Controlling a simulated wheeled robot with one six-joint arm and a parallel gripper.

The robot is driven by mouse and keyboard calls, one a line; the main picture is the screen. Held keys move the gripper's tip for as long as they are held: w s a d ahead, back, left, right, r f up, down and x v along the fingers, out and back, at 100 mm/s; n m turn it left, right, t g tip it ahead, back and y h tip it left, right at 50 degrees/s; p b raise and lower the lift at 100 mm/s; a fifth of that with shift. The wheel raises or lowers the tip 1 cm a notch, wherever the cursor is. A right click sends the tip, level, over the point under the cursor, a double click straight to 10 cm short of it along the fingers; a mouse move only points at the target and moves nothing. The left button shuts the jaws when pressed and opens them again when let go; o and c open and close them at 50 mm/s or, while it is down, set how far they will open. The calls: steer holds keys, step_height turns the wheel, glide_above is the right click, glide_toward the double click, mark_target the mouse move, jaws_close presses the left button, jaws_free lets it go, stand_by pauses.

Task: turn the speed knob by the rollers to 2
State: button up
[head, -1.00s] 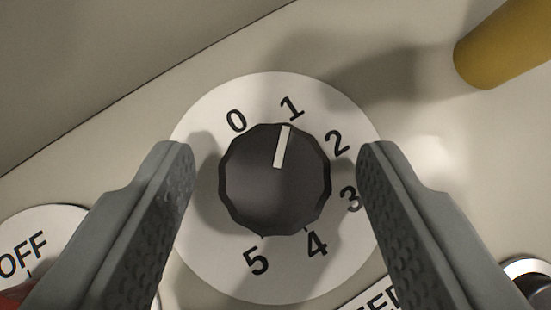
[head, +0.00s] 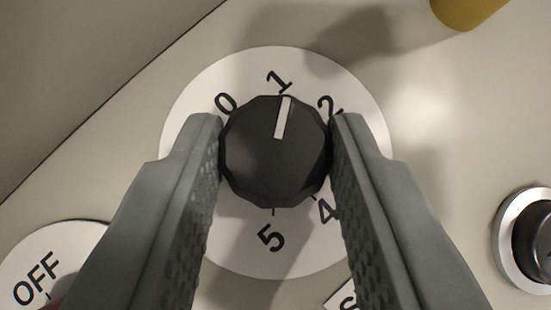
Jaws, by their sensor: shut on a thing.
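The black speed knob (head: 273,165) sits in the middle of a round white dial plate (head: 300,66). The plate carries numbers from 0 to 5; the 3 is hidden behind my right finger. The knob's white pointer line stands nearly upright, tipped slightly right, and points just right of the 1, between 1 and 2 but nearer the 1. My gripper (head: 275,150) is shut on the knob, with one grey finger against its left side and the other against its right.
An OFF label plate (head: 75,245) is at the lower left, partly hidden by my left finger. A black button in a metal ring (head: 535,240) is at the right edge. A yellow cylinder (head: 465,10) stands at the upper right. The panel's edge runs diagonally at the upper left.

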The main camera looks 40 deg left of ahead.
steer(key=m+h, duration=0.1)
steer(key=m+t+h, duration=0.1)
steer(key=m, duration=0.1)
steer(key=shift+s+a+t, duration=0.15)
steer(key=shift+a+t, duration=0.05)
steer(key=shift+t, duration=0.1)
steer(key=shift+a+m+t+h, duration=0.1)
steer(key=shift+m+t+h, duration=0.3)
steer(key=shift+m+h, duration=0.95)
steer(key=shift+m, duration=0.55)
steer(key=o, duration=1)
steer(key=shift+s, duration=0.1)
steer(key=v, duration=1.7)
